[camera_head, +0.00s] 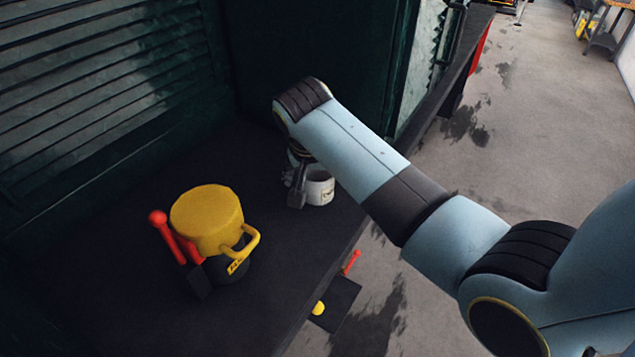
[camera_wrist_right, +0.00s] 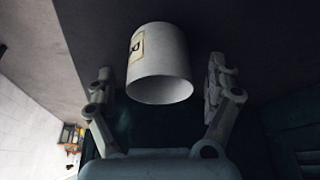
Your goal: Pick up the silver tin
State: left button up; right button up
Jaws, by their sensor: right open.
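The silver tin (camera_head: 320,188) is a pale cylinder with a small label, on the dark bench by its front edge. In the right wrist view the tin (camera_wrist_right: 160,60) shows with its round rim toward the camera. My right gripper (camera_head: 298,187) is beside the tin, partly hidden by its own arm. In the wrist view my right gripper (camera_wrist_right: 160,84) is open, with one finger on each side of the tin and a gap on both sides. My left gripper is not in view.
A yellow-topped black container (camera_head: 207,215) with a yellow handle stands on the bench (camera_head: 120,310), left of the tin. Red-handled levers (camera_head: 172,238) are beside it. A dark cabinet wall (camera_head: 310,60) rises behind. Past the bench edge is grey floor (camera_head: 480,120).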

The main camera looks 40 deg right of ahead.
jog(key=x, duration=0.2)
jog(key=shift+w+d+f, duration=0.1)
jog(key=shift+f, duration=0.15)
jog(key=c, duration=1.2)
